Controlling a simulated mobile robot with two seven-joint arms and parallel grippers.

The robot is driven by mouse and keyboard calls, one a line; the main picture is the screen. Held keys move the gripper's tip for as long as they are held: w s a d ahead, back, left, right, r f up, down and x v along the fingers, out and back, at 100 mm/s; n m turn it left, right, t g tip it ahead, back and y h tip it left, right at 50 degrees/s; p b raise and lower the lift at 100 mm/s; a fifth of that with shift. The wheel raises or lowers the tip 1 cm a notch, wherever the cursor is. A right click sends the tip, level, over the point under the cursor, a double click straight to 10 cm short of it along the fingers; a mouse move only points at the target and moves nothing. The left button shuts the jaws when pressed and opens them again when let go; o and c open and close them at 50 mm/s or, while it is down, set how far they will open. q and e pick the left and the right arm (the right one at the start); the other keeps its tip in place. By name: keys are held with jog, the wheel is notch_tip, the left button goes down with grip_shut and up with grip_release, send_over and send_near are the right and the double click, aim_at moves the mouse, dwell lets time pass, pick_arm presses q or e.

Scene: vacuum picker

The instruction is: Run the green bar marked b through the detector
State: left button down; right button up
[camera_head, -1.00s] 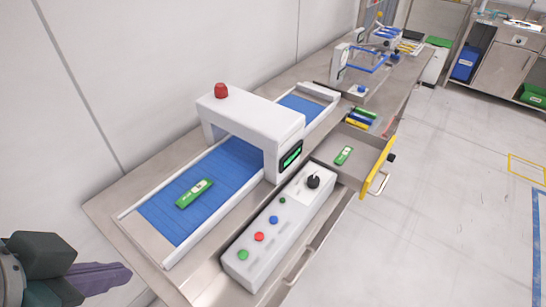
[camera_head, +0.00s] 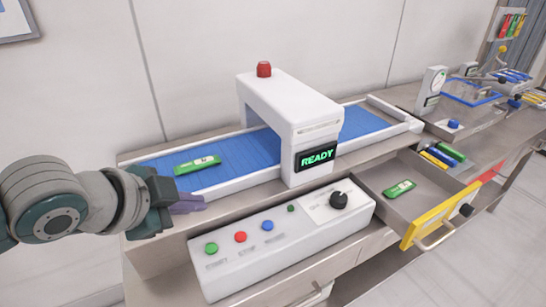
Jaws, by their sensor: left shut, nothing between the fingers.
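A green bar (camera_head: 198,164) with a white label lies flat on the left part of the blue conveyor belt (camera_head: 245,150); its letter is too small to read. The white arch-shaped detector (camera_head: 285,98) stands over the belt, right of that bar. Its screen (camera_head: 317,157) reads READY. Another green bar (camera_head: 400,188) with a white label lies in the open drawer (camera_head: 375,185). My left gripper (camera_head: 188,204) is shut and empty, in front of the belt's near edge and apart from the bar. My right gripper is out of view.
A white control box (camera_head: 285,240) has green (camera_head: 211,248), red (camera_head: 240,237) and blue (camera_head: 267,225) buttons and a black knob (camera_head: 339,200). The drawer's yellow front (camera_head: 430,222) juts out. A scale (camera_head: 431,90) stands right.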

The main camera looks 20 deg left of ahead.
pick_arm(q)
jog(key=b, duration=0.8)
send_over(211, 248)
jog(key=s, duration=0.1)
jog(key=f, duration=0.8)
jog(key=shift+s+a, duration=0.1)
jog(key=shift+a, duration=0.15)
jog(key=shift+f+b, duration=0.35)
jog(key=shift+f, duration=0.1)
jog(key=shift+f, duration=0.15)
dwell(0.5)
jog(key=shift+f, duration=0.25)
